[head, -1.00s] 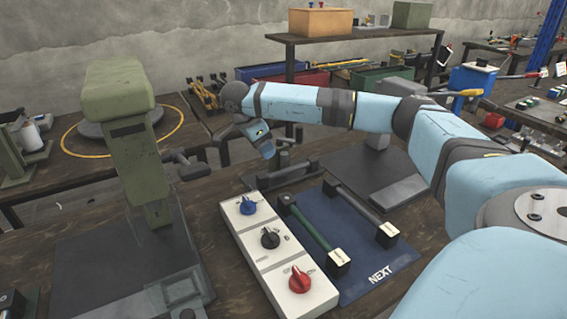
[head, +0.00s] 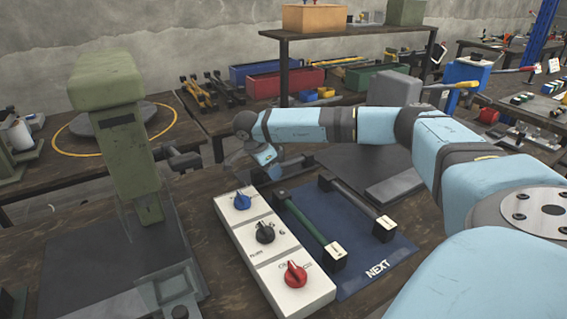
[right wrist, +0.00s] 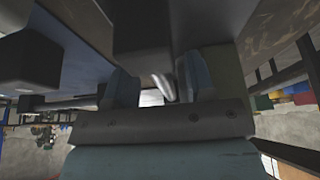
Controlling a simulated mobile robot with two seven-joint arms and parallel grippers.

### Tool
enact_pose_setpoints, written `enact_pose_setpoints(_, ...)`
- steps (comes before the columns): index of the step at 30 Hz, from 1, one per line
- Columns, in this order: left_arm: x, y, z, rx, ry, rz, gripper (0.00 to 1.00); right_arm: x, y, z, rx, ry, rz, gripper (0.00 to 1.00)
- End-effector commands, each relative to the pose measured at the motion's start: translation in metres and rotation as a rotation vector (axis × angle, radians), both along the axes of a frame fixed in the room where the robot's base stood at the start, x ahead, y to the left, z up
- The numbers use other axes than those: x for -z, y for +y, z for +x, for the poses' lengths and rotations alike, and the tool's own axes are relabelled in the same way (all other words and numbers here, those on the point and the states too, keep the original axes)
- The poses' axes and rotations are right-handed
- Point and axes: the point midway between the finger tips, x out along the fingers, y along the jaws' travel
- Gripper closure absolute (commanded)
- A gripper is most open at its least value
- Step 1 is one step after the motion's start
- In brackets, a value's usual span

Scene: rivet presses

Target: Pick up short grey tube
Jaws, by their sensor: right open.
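A short grey tube (head: 288,171) with dark end blocks lies on the bench behind the white control box, partly hidden by my right gripper. My right gripper (head: 265,158) is low over its left part; I cannot tell if they touch. In the right wrist view the two blue fingers (right wrist: 160,85) are apart, with a dark block above them and a pale, shiny piece between them that I cannot identify. A longer grey tube (head: 352,205) and a green tube (head: 307,222) lie on the blue mat. My left gripper is not in view.
The white control box (head: 268,250) with blue, black and red knobs stands left of the blue mat (head: 365,262) marked NEXT. A green press (head: 122,140) stands at the left. A grey press (head: 392,90) stands behind my right arm.

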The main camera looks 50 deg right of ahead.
Motion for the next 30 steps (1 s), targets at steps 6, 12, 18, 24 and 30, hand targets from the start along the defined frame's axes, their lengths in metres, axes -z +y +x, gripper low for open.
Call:
enact_pose_setpoints(6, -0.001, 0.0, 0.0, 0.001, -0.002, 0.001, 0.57, 0.0, 0.0, 0.0, 0.0, 0.0, 0.0, 0.82)
enact_pose_setpoints(12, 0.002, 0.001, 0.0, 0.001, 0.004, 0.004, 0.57, -0.001, 0.0, 0.0, 0.0, -0.001, 0.0, 1.0)
enact_pose_setpoints(18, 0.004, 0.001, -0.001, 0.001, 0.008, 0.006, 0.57, -0.002, 0.0, 0.0, 0.0, -0.001, 0.0, 1.0)
enact_pose_setpoints(24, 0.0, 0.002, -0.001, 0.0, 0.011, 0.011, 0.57, -0.017, 0.0, 0.001, -0.001, -0.002, 0.0, 1.0)
enact_pose_setpoints(30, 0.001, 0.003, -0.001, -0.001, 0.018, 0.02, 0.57, -0.014, 0.01, -0.031, -0.004, 0.001, 0.0, 1.0)
